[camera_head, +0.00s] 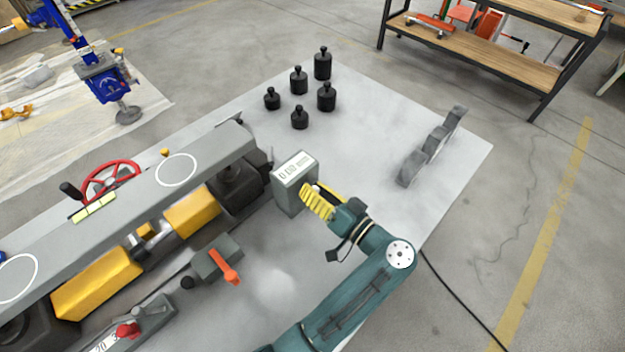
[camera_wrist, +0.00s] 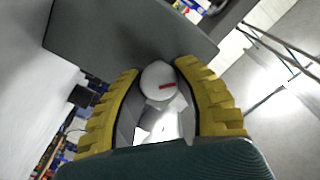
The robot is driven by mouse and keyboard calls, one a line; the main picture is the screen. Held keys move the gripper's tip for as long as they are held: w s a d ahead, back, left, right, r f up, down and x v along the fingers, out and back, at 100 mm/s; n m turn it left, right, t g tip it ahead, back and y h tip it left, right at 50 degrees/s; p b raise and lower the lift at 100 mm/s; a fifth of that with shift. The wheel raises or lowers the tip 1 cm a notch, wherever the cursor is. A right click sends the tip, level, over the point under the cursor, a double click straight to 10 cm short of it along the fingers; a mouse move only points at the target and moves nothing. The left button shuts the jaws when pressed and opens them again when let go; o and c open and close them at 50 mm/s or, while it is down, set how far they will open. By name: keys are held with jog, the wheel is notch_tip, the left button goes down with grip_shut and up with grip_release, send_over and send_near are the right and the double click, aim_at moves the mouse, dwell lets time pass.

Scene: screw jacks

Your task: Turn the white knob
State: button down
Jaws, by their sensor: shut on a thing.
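The white knob (camera_wrist: 158,82) shows in the wrist view between the two yellow ribbed fingers of my gripper (camera_wrist: 160,88). In the head view my gripper (camera_head: 318,196) is at the right side of a grey box with a display (camera_head: 293,182). There the fingers mostly hide the knob. The grey box also fills the upper part of the wrist view (camera_wrist: 120,35).
Several black weights (camera_head: 299,80) stand behind the box on the grey table (camera_head: 380,110). A grey bracket (camera_head: 432,148) stands at the right. The jack beam (camera_head: 150,190), red handwheel (camera_head: 108,172) and orange lever (camera_head: 224,266) are at the left.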

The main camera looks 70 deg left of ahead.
jog(key=m+p, duration=0.3)
jog(key=shift+r+m, duration=0.25)
jog(key=shift+m, duration=0.05)
jog(key=shift+f+m+p, duration=0.2)
jog(key=shift+m+p, duration=1.1)
jog(key=shift+m, duration=0.2)
jog(key=shift+f, duration=0.1)
jog(key=c, duration=0.8)
grip_release()
jog(key=shift+o, duration=0.2)
jog(key=v, duration=1.2)
jog(key=shift+w+d, duration=0.1)
